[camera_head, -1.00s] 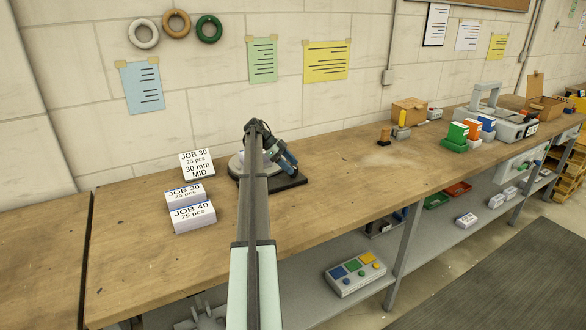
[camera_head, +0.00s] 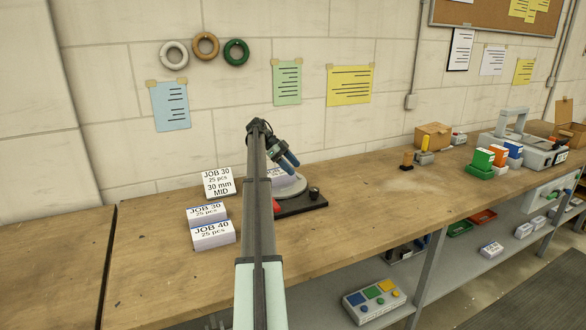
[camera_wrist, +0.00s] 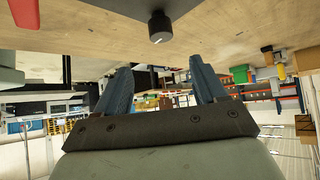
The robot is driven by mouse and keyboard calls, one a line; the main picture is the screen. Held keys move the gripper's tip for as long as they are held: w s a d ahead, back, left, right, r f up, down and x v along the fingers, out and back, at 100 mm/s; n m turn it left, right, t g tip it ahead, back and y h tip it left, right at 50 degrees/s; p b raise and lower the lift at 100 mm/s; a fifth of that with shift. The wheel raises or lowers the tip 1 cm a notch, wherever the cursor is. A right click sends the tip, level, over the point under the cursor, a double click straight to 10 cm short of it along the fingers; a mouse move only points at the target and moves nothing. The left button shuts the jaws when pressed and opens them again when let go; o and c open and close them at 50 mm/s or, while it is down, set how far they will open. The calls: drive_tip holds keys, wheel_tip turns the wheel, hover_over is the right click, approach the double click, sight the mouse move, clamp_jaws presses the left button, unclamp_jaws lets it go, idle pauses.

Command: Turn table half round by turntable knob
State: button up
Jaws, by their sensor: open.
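The turntable is a grey disc (camera_head: 293,190) on a black base (camera_head: 302,206), on the bench behind my arm. A short black knob (camera_head: 314,193) stands at the right end of the base. The knob also shows at the top of the wrist view (camera_wrist: 160,27), beyond the fingertips and apart from them. A pale block (camera_head: 284,180) appears on the disc, partly hidden by my arm. My gripper (camera_head: 291,166), with blue fingers, is above the disc, up and left of the knob. In the wrist view its fingers (camera_wrist: 162,68) are apart with nothing between them.
A red part (camera_head: 277,206) shows beside the base. Job blocks (camera_head: 212,234) and a JOB 30 card (camera_head: 218,183) stand to the left. The wall is close behind.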

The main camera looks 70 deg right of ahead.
drive_tip(key=s+d+r+t+y, duration=0.1)
drive_tip(key=s+r, duration=0.2)
drive_tip(key=s, duration=0.6)
drive_tip(key=s+d+r+t, duration=0.1)
drive_tip(key=s+r+t, duration=0.15)
drive_tip(key=s, duration=0.65)
drive_tip(key=n+t, duration=0.6)
drive_tip(key=n, duration=1.8)
hover_over(314, 189)
drive_tip(key=shift+g, duration=0.25)
wheel_tip(314, 189, down, 14)
drive_tip(key=shift+f, duration=0.25)
